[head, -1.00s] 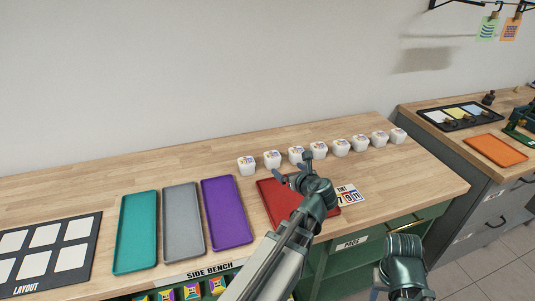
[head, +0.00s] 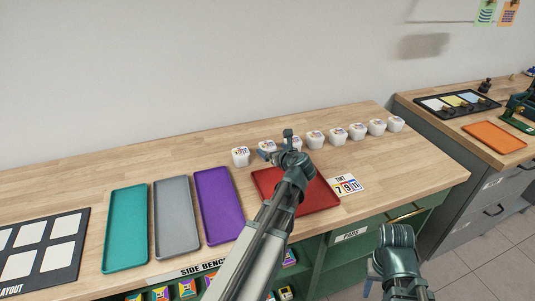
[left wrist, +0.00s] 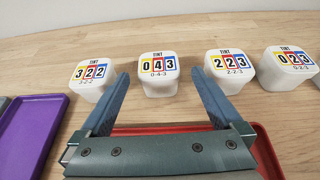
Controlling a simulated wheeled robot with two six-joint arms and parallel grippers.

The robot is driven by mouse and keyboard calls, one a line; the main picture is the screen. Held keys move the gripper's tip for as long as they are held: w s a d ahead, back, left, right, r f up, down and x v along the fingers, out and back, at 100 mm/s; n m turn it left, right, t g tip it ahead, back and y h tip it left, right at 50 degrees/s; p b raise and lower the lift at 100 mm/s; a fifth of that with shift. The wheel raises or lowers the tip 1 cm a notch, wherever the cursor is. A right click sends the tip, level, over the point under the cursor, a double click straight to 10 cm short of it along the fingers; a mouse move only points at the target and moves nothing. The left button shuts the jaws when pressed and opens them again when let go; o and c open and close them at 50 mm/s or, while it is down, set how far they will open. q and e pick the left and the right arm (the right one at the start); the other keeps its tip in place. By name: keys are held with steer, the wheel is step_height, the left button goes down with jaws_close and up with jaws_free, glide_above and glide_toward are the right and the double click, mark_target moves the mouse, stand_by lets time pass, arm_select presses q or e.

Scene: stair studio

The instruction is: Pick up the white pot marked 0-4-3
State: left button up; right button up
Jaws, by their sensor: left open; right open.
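The white pot marked 0-4-3 (left wrist: 159,76) stands upright on the bench, straight ahead between my left gripper's fingers in the left wrist view. In the head view it is second from the left in the row (head: 267,146), partly hidden by my left gripper (head: 278,147). My left gripper is open and empty, its blue fingers on either side of the pot's line; I cannot tell that they touch it. My right gripper (head: 376,280) is low in front of the bench, mostly hidden by its own wrist.
Similar white pots marked 3-2-2 (left wrist: 93,79) and 2-2-3 (left wrist: 230,70) stand close on either side, with more to the right. A red tray (head: 318,195) lies under my left arm. Purple (head: 219,207), grey (head: 177,218) and teal (head: 126,229) trays lie left.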

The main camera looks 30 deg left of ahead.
mark_target(269, 147)
arm_select(q)
steer(key=shift+b+x, duration=1.05)
steer(key=shift+x, duration=1.65)
steer(key=shift+s, duration=0.15)
steer(key=c, duration=1.4)
